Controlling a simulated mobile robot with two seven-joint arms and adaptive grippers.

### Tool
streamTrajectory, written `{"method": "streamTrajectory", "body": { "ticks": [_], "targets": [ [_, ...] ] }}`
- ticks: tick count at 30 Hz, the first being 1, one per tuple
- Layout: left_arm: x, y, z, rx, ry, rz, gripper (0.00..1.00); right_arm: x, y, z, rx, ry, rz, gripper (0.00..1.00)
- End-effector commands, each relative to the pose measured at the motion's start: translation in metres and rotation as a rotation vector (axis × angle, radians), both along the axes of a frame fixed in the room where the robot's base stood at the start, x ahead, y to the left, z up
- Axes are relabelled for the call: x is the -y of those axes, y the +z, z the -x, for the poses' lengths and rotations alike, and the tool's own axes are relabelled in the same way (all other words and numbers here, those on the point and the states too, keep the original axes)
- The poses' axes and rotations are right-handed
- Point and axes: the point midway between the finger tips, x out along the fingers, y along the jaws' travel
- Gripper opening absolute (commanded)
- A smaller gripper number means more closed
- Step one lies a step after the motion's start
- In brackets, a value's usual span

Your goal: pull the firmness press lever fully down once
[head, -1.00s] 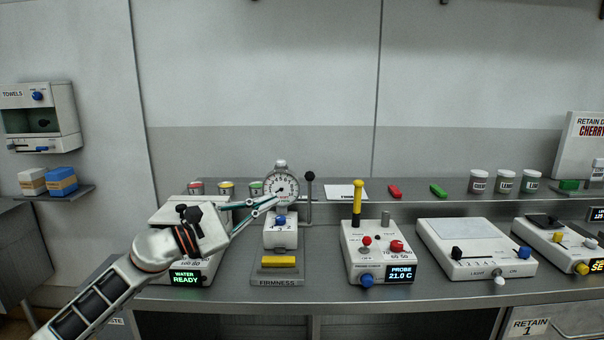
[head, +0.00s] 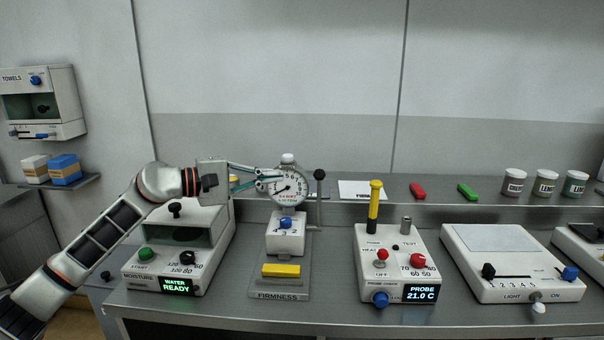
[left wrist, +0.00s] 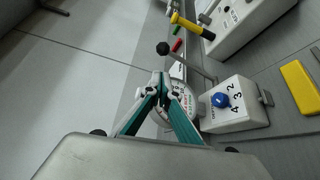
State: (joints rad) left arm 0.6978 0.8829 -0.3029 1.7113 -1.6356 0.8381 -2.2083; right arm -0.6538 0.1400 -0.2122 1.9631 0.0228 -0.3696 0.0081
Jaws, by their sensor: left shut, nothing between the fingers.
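The firmness press (head: 286,240) stands on the bench with a round dial (head: 290,188), a blue knob marked with numbers and a yellow block at its base. Its lever (head: 319,198) is a thin upright rod with a black ball on top, on the right side of the dial. In the left wrist view the lever's black ball (left wrist: 163,48) shows beyond the fingers. My left gripper (head: 270,180) is shut and empty at the left part of the dial, short of the lever. It also shows in the left wrist view (left wrist: 160,82), overlapping the dial. My right gripper is not in view.
The moisture unit (head: 170,262) stands left of the press, under my left arm. The probe unit (head: 393,262), with a yellow upright handle (head: 374,206), stands to the right. A raised shelf behind holds a red piece (head: 417,191), a green piece (head: 468,191) and jars.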

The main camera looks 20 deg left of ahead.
Motion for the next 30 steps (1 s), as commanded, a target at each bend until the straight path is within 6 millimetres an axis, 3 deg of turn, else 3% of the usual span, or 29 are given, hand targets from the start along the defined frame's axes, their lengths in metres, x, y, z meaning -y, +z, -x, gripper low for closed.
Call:
{"method": "streamTrajectory", "body": {
  "ticks": [18,30],
  "targets": [
    [0.061,-0.007,-0.062,-0.001,0.0,0.004,0.0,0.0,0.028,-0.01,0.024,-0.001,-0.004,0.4],
    [0.069,-0.01,-0.07,0.0,-0.001,0.002,0.0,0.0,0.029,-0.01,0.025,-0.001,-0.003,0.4]
  ]
}}
